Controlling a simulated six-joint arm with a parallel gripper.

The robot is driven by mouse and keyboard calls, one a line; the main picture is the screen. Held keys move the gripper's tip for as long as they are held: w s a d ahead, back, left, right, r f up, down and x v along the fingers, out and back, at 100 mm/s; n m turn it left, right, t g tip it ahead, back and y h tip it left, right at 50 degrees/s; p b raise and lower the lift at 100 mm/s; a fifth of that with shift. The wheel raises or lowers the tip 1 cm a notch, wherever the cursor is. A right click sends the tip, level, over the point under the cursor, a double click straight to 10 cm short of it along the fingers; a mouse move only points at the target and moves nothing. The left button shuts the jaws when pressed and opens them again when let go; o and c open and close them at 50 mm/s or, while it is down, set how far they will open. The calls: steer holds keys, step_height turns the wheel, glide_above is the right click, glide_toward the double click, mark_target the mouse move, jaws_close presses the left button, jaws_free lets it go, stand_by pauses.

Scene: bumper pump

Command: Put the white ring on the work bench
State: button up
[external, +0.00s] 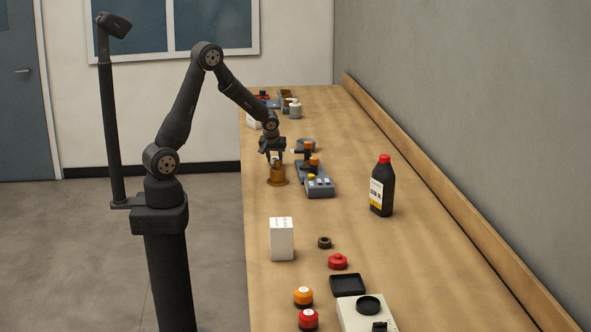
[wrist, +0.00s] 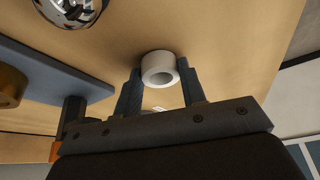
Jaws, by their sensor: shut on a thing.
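The white ring (wrist: 158,57) is between the fingertips of my gripper (wrist: 160,70) in the wrist view, with a finger on each side. My gripper is shut on it. In the external view my gripper (external: 273,157) points down just above an amber-brown flanged part (external: 277,176) at the bench's left side. The ring cannot be made out clearly there. The wooden work bench (external: 380,255) runs away from the camera. I cannot tell whether the ring touches anything below.
A blue-grey fixture (external: 319,188) with orange-topped parts stands right of my gripper. A black bottle with a red cap (external: 382,190) is farther right. A white box (external: 281,240), a dark ring (external: 324,242) and a red knob (external: 338,262) stand nearer. The bench between fixture and box is clear.

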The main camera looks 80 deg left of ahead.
steer(key=shift+f, duration=0.15)
steer(key=o, duration=0.9)
steer(key=shift+o, duration=0.2)
steer(key=v, duration=1.2)
